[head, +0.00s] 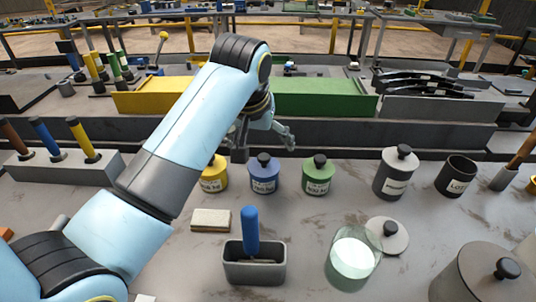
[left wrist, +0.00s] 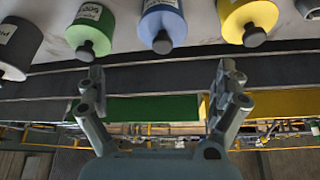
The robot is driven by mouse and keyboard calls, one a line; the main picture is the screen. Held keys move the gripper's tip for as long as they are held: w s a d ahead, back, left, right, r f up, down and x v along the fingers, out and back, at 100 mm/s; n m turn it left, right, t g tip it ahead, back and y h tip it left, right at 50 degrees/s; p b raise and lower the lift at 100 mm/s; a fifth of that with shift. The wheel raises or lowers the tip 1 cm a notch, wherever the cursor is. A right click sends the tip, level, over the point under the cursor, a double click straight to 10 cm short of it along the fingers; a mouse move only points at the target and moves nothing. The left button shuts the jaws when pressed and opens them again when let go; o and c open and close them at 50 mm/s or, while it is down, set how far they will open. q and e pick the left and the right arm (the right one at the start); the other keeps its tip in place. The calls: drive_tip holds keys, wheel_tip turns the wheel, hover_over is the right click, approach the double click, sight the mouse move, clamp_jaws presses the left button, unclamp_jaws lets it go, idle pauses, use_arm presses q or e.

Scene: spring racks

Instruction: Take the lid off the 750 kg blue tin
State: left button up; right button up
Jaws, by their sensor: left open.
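The blue tin (head: 264,183) stands upright on the grey bench between a yellow tin (head: 214,182) and a green tin (head: 318,183). Its blue lid with a dark knob is on. A white label shows on its front, too small to read surely. My left gripper (head: 265,140) is beyond the tin and above the bench, empty and apart from it. In the left wrist view, the blue tin (left wrist: 162,22) appears upside down at the top, roughly centred between the spread fingers of the gripper (left wrist: 162,74). My right gripper is not in view.
A grey tin (head: 394,180) and an open dark pot (head: 456,177) stand to the right. In front are a small box with a blue-handled tool (head: 251,232), a glass jar (head: 354,255) and a loose lid (head: 388,236). Yellow (head: 155,98) and green (head: 325,98) bins lie behind.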

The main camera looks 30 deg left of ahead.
sight(264, 156)
use_arm(q)
drive_tip(key=x, duration=0.9)
drive_tip(key=shift+w+a+f, duration=0.3)
drive_tip(key=c, duration=1.7)
drive_tip(key=shift+r+p, duration=0.1)
drive_tip(key=shift+p, duration=0.2)
